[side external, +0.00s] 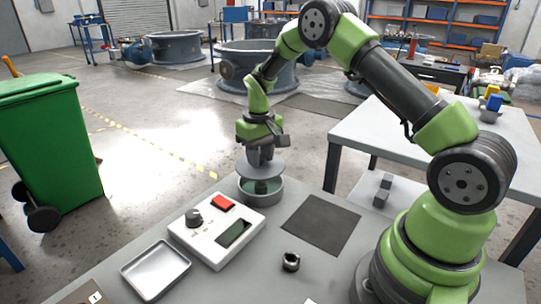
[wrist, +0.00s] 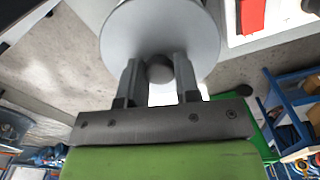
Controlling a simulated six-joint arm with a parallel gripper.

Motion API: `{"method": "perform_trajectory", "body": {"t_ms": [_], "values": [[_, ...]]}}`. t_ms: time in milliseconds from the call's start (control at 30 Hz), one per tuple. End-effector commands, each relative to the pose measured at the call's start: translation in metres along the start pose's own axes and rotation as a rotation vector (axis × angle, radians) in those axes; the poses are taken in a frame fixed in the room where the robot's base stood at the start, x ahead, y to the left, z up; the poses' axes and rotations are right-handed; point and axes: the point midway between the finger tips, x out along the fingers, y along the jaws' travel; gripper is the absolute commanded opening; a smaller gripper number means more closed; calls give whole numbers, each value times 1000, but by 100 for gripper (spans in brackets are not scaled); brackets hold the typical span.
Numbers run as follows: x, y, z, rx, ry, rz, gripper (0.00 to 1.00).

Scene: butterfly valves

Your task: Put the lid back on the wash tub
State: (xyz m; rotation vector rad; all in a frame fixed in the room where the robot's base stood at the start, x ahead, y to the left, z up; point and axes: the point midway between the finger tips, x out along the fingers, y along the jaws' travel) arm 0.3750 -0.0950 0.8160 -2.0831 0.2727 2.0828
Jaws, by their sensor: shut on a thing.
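My gripper (side external: 261,152) is shut on the knob of the grey round lid (side external: 261,167). In the wrist view the two fingers of my gripper (wrist: 159,72) stand either side of the dark knob, and the lid (wrist: 160,28) spreads out beyond them. In the side view the lid is held above the round grey wash tub (side external: 262,199), apart from its rim. Greenish contents and a dark object show inside the tub under the lid. The tub is hidden in the wrist view.
A white device (side external: 217,230) with a red button and a knob stands in front of the tub. A metal tray (side external: 155,270), a dark nut (side external: 291,262) and a dark mat (side external: 321,224) lie on the bench. A white table (side external: 400,140) stands behind at right.

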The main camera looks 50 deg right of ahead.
Motion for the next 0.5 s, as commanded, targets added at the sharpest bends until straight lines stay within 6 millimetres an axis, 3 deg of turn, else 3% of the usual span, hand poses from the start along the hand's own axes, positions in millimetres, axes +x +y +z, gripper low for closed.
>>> {"method": "perform_trajectory", "body": {"t_ms": [500], "values": [[37,0,0,2,0,-1,6]]}}
